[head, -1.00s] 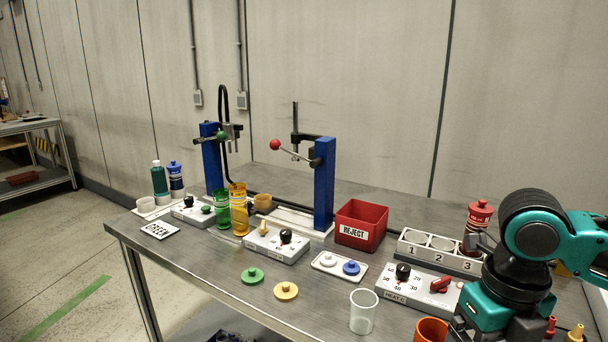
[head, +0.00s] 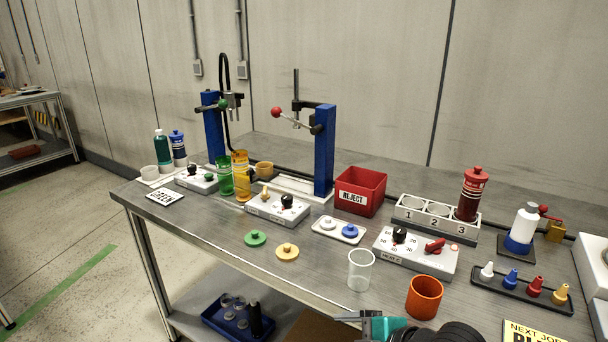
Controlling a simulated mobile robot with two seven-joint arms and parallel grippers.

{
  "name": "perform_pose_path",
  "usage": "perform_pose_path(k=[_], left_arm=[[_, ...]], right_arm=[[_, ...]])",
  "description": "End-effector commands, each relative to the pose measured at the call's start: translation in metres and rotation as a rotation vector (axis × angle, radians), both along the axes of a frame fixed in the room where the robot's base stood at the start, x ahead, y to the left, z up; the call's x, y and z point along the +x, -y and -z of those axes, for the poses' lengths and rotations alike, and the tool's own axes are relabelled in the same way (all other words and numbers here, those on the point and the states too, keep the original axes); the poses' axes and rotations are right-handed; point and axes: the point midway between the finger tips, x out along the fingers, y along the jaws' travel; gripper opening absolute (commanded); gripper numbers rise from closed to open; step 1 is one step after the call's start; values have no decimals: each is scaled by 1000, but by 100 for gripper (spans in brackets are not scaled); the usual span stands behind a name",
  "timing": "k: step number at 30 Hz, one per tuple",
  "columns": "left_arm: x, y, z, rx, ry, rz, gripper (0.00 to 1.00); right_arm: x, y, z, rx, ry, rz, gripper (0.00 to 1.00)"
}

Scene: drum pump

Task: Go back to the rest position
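Part of my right arm shows at the bottom edge of the head view, in front of the table. Its gripper (head: 360,318) points left, is partly cut off by the frame, and its opening cannot be made out. Nothing is seen in it. My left gripper is not in view. A red-capped bottle (head: 471,195) with dark red contents stands upright in place 3 of the numbered rack (head: 436,226), apart from my gripper.
On the table (head: 215,225) stand a clear cup (head: 360,270) and an orange cup (head: 424,297) near the front edge. Behind them are a heater box (head: 414,257), a red reject bin (head: 360,191) and blue press stands (head: 324,150). A nozzle tray (head: 521,290) lies at right.

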Motion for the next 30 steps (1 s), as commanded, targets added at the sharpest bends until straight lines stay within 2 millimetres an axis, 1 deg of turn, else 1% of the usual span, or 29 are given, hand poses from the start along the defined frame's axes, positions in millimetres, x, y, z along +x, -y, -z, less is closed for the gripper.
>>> perform_pose_path(k=[1,4,8,12,15,18,21,28,30], left_arm=[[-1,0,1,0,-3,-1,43],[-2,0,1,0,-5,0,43],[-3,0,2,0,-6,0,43],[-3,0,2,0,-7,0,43],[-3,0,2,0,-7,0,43],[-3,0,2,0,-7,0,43],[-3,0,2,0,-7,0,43],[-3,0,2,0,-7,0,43],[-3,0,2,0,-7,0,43]], right_arm=[[-5,0,14,82,-43,108,92],[-12,9,35,231,-103,326,92],[-30,32,67,403,-176,605,92],[-62,62,101,547,-232,871,92],[-87,81,119,614,-253,1010,92],[-106,95,130,654,-263,1098,92],[-116,102,135,675,-267,1141,92],[-118,104,136,684,-267,1153,92],[-118,103,136,684,-267,1153,85]])
